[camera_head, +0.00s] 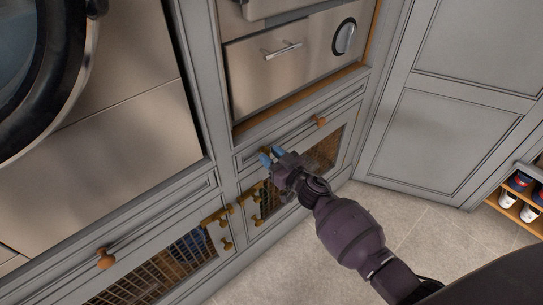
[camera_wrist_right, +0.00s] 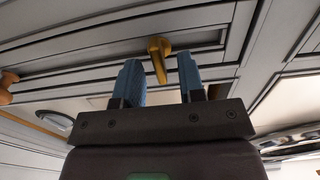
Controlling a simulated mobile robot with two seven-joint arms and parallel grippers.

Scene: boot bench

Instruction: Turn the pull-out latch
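A brass-coloured latch (camera_wrist_right: 158,58) with a short turning lever is on the grey cabinet front in the right wrist view. It shows between the two blue fingertips of my right gripper (camera_wrist_right: 159,80). The fingers are open, one on each side of the lever, with a visible gap on both sides. In the head view my right gripper (camera_head: 271,157) is at the narrow drawer front below the steel appliance, and it mostly hides the latch there. My left gripper is in neither view.
A round wooden knob (camera_head: 320,121) is on the same drawer front, to the right of the gripper. Brass fittings (camera_head: 222,226) and mesh-fronted lower cabinets (camera_head: 165,268) are below left. Another wooden knob (camera_head: 106,258) is at lower left. The tiled floor (camera_head: 415,225) is clear.

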